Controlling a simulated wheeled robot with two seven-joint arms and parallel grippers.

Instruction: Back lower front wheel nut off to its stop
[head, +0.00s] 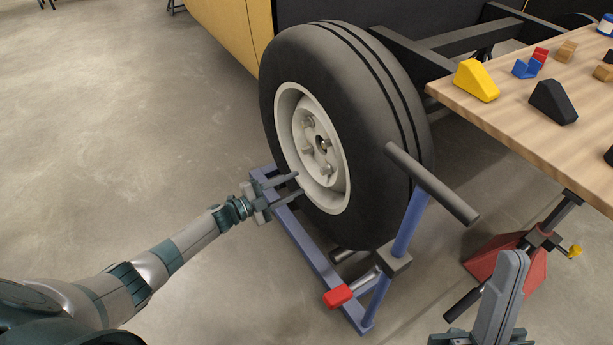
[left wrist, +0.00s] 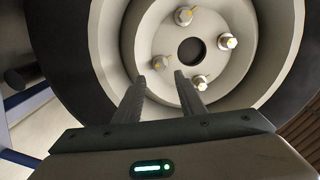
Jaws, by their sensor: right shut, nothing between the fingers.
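The wheel has a dark tyre (head: 390,150) and a pale rim (head: 287,130). Several metal nuts surround its dark centre hole, among them a low one (head: 326,168). The left wrist view shows the nuts with yellow marks. One nut (left wrist: 160,62) appears between and beyond the fingertips, another (left wrist: 199,82) just right of the right finger. My left gripper (head: 299,183) is open and empty in front of the lower rim; its fingers also show in the left wrist view (left wrist: 159,78). Contact with the rim cannot be told. My right gripper (head: 514,256) is shut and empty, lower right.
The wheel stands in a blue wheel dolly (head: 315,252) with a dark handle bar (head: 432,184) and a red pedal (head: 338,297). A wooden table (head: 510,120) with coloured blocks is at right, a red stand (head: 495,262) below it. The floor at left is clear.

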